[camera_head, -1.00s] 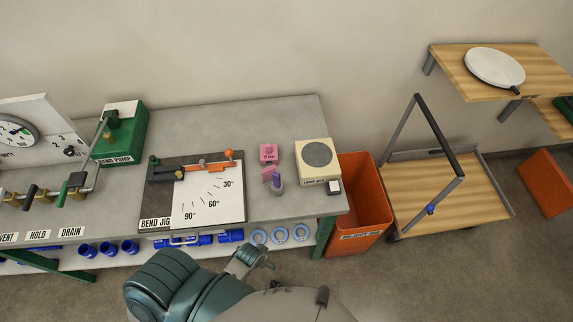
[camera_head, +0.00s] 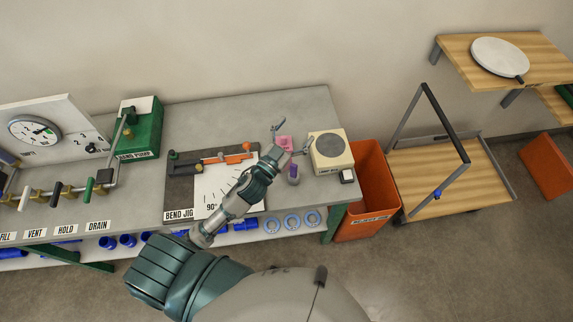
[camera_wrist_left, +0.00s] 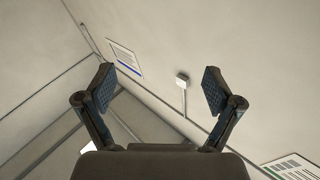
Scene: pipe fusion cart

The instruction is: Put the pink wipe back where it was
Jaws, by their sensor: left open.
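My left gripper (camera_head: 294,133) is open over the bench, in front of a pink box (camera_head: 285,143) and partly covering it. A small purple object (camera_head: 293,175) stands just below the gripper on the bench. The pink wipe cannot be made out clearly now; the gripper and wrist cover the spot between the pink box and the purple object. In the left wrist view my open fingers (camera_wrist_left: 160,90) have nothing between them, with only wall and floor beyond. My right gripper is not in view.
A beige box with a round grey top (camera_head: 330,151) stands close right of the gripper. The bend jig (camera_head: 185,192) lies under my forearm. An orange bin (camera_head: 367,195) stands off the bench's right end. The bench's back strip (camera_head: 220,118) is clear.

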